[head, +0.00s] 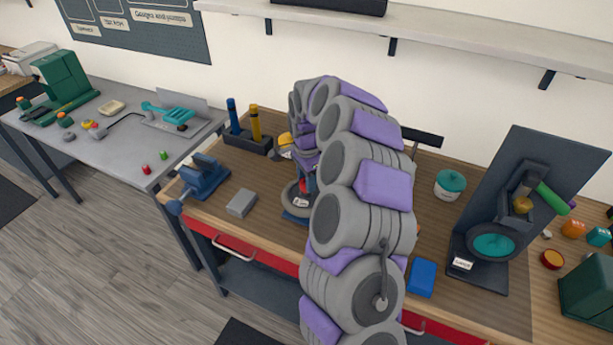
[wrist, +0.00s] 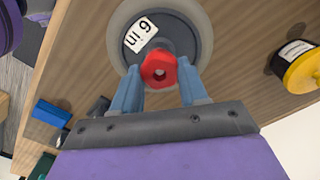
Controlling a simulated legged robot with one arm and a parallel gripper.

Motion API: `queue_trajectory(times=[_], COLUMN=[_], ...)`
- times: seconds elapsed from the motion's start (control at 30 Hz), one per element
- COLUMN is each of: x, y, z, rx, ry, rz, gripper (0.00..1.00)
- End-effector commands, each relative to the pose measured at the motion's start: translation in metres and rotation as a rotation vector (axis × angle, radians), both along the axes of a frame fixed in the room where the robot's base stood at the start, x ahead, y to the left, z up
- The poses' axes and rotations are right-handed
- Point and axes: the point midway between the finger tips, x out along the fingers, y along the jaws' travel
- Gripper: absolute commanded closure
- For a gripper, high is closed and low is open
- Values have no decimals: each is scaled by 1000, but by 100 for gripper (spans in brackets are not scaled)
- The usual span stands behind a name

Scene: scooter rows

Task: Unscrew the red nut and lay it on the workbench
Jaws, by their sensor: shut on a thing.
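Behind the nut is a grey wheel (wrist: 196,22) with a white label reading "6 in". The workbench (head: 262,216) is wooden with red drawers.
A blue vise (head: 204,178) and a grey block (head: 241,203) stand left on the workbench. A blue box (head: 422,278), a teal-lidded jar (head: 449,186) and a dark upright stand (head: 545,170) are to the right. Bare wood lies between the block and wheel.

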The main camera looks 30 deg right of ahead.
Motion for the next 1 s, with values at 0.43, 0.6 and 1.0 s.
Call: queue_trajectory(times=[0.43, 0.6, 1.0], x=[0, 0, 1], y=[0, 0, -1], z=[3, 3, 3], rx=[0, 0, -1], ry=[-1, -2, -3], rz=[296, 414, 712], gripper=[86, 86, 86])
